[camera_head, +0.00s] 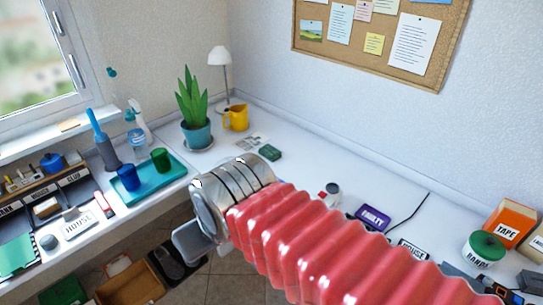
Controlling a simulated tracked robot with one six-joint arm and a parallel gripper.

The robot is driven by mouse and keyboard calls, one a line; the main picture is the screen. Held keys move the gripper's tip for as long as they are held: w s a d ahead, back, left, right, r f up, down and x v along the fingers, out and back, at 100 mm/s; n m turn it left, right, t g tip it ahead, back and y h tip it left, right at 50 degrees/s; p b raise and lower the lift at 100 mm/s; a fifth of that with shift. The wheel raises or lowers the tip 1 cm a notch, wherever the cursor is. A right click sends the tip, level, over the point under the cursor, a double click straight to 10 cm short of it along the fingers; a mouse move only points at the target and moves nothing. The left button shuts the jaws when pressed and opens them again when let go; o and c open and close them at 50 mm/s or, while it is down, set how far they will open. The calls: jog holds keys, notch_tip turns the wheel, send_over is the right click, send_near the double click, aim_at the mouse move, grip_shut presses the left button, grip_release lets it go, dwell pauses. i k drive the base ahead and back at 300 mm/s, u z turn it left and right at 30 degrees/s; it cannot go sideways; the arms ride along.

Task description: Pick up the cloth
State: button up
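I cannot make out a cloth for certain. A flat green piece (17,254) lies at the desk's far left edge and may be cloth or paper. A small dark green block-like item (269,152) lies on the desk just behind my arm's metal end. My red ribbed arm reaches in from the lower right. A grey part at its end, which seems to be my gripper (190,243), hangs over the gap in front of the desk. Its fingers are not clear, and nothing is seen held in it.
A teal tray (155,184) with a blue cup (128,178) and green cup (161,160) stands left of my arm. Behind are a potted plant (196,135), yellow jug (236,117) and white lamp (221,75). An orange box (511,222) stands right. Crates sit below the desk.

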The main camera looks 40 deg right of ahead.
aim_at(269, 152)
jog(key=u, duration=0.55)
jog(key=i, duration=1.5)
jog(key=z, duration=2.1)
